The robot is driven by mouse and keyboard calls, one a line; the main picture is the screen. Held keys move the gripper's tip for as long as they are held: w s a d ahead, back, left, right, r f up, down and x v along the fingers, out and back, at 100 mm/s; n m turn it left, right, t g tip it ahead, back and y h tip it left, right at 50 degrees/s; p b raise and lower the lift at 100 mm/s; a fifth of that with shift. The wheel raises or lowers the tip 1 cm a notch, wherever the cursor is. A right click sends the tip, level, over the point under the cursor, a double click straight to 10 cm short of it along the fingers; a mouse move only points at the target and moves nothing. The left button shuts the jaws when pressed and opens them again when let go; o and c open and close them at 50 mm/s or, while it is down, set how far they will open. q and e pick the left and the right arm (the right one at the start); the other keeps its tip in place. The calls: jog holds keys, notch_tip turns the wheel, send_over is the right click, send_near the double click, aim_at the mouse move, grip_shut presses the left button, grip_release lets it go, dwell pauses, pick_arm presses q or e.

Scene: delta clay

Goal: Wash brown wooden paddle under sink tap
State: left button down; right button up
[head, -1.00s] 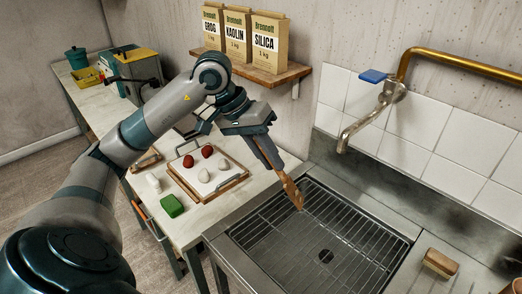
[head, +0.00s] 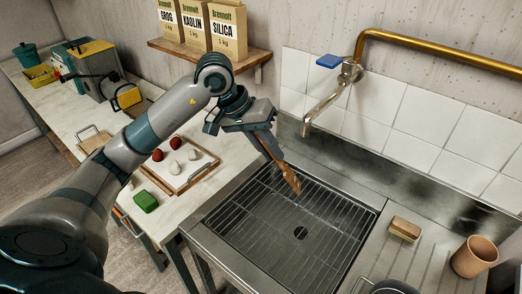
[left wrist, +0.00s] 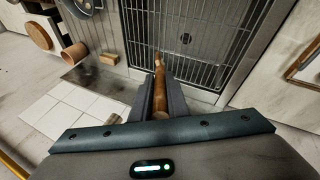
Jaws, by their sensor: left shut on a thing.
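The brown wooden paddle (head: 291,181) is held in my left gripper (head: 273,154), above the left back part of the sink. Its free end points down toward the sink. In the left wrist view the paddle (left wrist: 160,80) sits between the two dark fingers (left wrist: 160,100), which are shut on it. The sink (head: 270,255) has a wire rack in it and a dark drain. The tap (head: 322,112) is on the tiled wall, to the right of the paddle and apart from it; it has a blue lever (head: 328,61). No water shows. My right gripper is not in view.
A tray (head: 197,176) with red and white lumps and a green block (head: 146,201) lie on the left counter. A shelf (head: 200,62) with bags hangs above.

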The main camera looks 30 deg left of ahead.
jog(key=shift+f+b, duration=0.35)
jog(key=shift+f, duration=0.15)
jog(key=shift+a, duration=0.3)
